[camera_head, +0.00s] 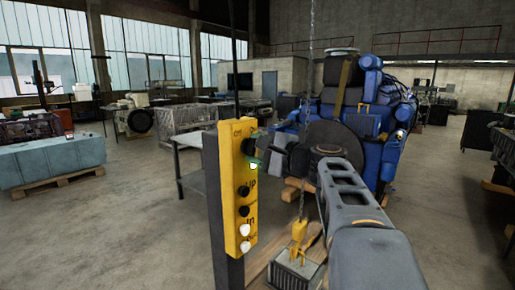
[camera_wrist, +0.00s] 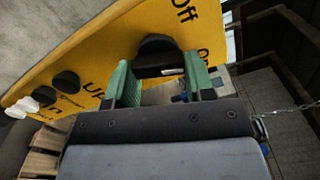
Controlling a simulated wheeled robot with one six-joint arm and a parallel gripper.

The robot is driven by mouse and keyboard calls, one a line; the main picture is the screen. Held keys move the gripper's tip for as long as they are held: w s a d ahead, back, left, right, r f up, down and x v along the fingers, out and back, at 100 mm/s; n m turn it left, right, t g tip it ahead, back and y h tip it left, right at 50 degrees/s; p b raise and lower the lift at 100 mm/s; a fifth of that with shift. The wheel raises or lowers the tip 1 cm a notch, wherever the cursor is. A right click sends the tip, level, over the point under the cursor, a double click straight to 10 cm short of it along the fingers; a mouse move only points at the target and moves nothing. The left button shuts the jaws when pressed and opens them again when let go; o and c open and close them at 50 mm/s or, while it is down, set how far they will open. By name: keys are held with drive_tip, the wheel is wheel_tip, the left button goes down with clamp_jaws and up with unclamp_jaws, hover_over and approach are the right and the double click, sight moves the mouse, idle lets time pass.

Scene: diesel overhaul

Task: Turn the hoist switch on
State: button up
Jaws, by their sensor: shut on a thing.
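The hoist switch is a black knob (camera_head: 249,146) near the top of a yellow control panel (camera_head: 235,190) on a dark post. In the wrist view the knob (camera_wrist: 157,48) sits between the green fingers of my gripper (camera_wrist: 162,78), below the "Off" lettering. An "On" label, partly covered by a finger, is to its right. My gripper (camera_head: 260,154) reaches the panel from the right in the head view and is shut on the knob. A small bright greenish-white spot (camera_head: 253,166) shows just below the knob. The knob's exact angle is hard to tell.
Lower on the panel are black buttons (camera_head: 243,191) and white buttons (camera_head: 245,230). A chain with a yellow hook (camera_head: 299,230) hangs right of the post, over a grey ribbed block (camera_head: 297,273). A blue engine (camera_head: 385,130) stands behind my arm. Floor at left is open.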

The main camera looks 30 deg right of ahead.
drive_tip(key=m+p, duration=0.1)
drive_tip(key=m, duration=0.4)
drive_tip(key=shift+f, duration=0.1)
drive_tip(key=shift+m, duration=0.3)
idle(0.4)
drive_tip(key=o, duration=0.9)
drive_tip(key=b+v, duration=0.2)
drive_tip(key=v, duration=1.1)
drive_tip(key=shift+s+d, duration=0.15)
drive_tip(key=shift+s, duration=0.25)
